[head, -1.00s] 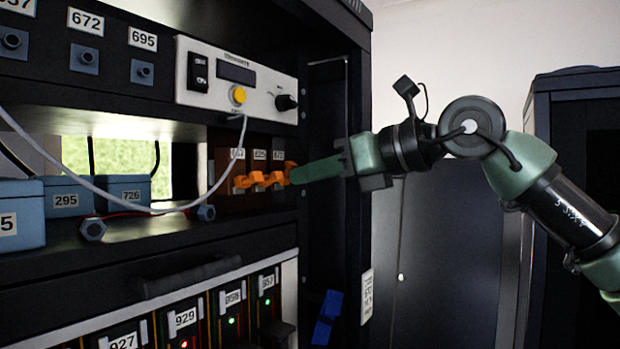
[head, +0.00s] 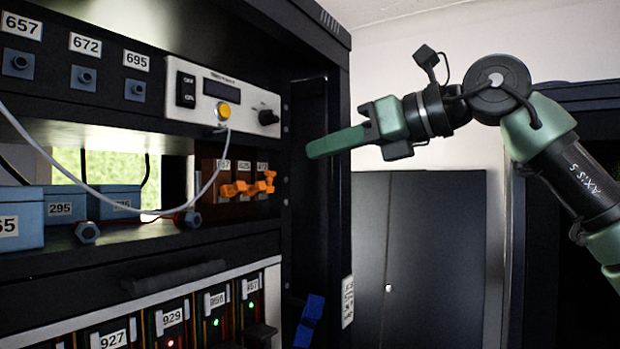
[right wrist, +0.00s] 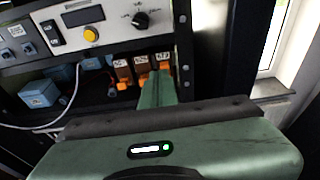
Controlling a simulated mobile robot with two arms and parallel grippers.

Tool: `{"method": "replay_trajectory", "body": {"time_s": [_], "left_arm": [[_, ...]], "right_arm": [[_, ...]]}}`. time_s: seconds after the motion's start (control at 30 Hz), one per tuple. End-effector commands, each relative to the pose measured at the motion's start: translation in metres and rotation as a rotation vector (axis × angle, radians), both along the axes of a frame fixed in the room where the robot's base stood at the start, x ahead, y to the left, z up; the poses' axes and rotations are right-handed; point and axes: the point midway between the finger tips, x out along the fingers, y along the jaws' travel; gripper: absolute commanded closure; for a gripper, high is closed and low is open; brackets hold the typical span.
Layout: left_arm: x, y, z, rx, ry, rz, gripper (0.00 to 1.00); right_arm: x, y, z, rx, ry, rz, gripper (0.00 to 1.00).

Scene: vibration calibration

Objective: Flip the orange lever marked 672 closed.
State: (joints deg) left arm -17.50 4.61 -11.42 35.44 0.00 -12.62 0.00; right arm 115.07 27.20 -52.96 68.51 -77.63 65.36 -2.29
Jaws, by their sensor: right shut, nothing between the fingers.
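Three small orange levers stand in a row on a brown block (head: 212,178) on the rack shelf: a left one (head: 228,190), a middle one (head: 246,187) and a right one (head: 266,183). The plates above them are too small to read surely. The right lever has a part sticking up higher than the others. My right gripper (head: 314,150) is shut and empty, up and to the right of the levers and apart from them. In the right wrist view its fingers (right wrist: 158,90) cover part of the lever row. My left gripper is not in view.
A white control panel (head: 222,92) with a yellow button sits above the levers. Another 672 plate (head: 85,44) marks a socket at upper left. Blue boxes (head: 62,203) and a white cable (head: 100,190) are left. The rack's upright (head: 308,200) stands right of the levers.

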Motion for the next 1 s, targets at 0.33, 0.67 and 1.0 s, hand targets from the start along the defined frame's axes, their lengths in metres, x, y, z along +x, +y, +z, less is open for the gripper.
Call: {"method": "replay_trajectory", "body": {"time_s": [0.33, 0.67, 1.0], "left_arm": [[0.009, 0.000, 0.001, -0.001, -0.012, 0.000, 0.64], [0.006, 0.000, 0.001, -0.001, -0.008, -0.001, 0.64], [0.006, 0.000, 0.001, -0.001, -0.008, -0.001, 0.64]], "right_arm": [[-0.011, -0.017, 0.043, -0.001, 0.003, 0.000, 1.00], [-0.012, -0.018, 0.045, -0.002, 0.003, 0.001, 1.00], [-0.012, -0.018, 0.045, -0.001, 0.002, 0.001, 1.00]]}}
